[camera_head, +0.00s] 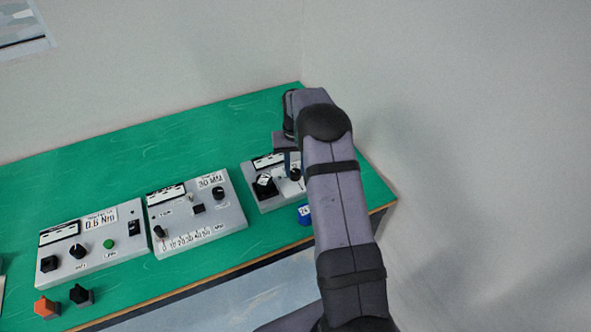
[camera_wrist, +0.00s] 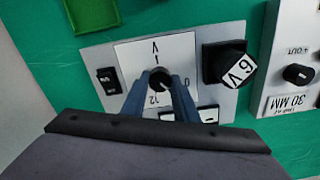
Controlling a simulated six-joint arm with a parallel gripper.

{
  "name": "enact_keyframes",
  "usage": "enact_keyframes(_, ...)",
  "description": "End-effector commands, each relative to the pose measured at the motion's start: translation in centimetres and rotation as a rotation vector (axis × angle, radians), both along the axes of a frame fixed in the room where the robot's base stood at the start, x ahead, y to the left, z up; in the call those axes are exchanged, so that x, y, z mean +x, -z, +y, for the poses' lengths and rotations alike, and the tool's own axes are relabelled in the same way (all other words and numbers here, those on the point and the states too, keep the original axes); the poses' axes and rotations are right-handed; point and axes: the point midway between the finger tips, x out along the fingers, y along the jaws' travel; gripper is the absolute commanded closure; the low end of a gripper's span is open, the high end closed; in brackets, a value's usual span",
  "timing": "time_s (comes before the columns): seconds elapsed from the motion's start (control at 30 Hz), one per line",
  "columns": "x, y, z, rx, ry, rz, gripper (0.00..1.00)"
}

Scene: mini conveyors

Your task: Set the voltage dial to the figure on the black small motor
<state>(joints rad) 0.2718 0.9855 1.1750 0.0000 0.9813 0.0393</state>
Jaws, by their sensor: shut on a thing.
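The black small motor (camera_wrist: 228,64) carries a white label reading 6 V in the wrist view. It sits on the light panel beside the dial, and shows in the head view (camera_head: 264,188). The voltage dial (camera_wrist: 159,78) is a small round dark knob on a white plate (camera_wrist: 180,50) marked V, 0 and 12. My gripper (camera_wrist: 160,84) is shut on this knob, a finger on each side. A pale line shows by the knob, but the exact setting is unclear.
A rocker switch (camera_wrist: 108,80) is beside the dial plate. A blue part (camera_head: 304,214) labelled 24 stands near the table's front edge. Two other panels (camera_head: 228,212) (camera_head: 125,250) stand to the left, with orange (camera_head: 46,306) and black (camera_head: 81,295) parts before them. The green table behind is clear.

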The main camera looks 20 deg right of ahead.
Motion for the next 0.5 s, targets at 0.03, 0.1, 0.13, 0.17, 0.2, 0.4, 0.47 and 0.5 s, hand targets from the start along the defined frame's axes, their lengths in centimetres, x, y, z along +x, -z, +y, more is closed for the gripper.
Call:
enact_keyframes(0.03,0.02,0.00,0.00,0.000,0.033,0.000,0.96)
enact_keyframes(0.1,0.03,-0.01,0.01,0.000,0.080,0.000,0.96)
enact_keyframes(0.13,0.03,-0.02,0.01,0.000,0.099,0.000,0.96)
enact_keyframes(0.17,0.03,-0.02,0.01,0.000,0.115,0.000,0.96)
enact_keyframes(0.2,0.03,-0.03,0.01,0.000,0.137,0.000,0.96)
enact_keyframes(0.4,0.03,-0.06,0.03,0.000,0.211,0.000,0.96)
enact_keyframes(0.47,0.04,-0.06,0.03,0.000,0.224,0.000,0.96)
enact_keyframes(0.5,0.04,-0.07,0.03,0.000,0.229,0.000,0.96)
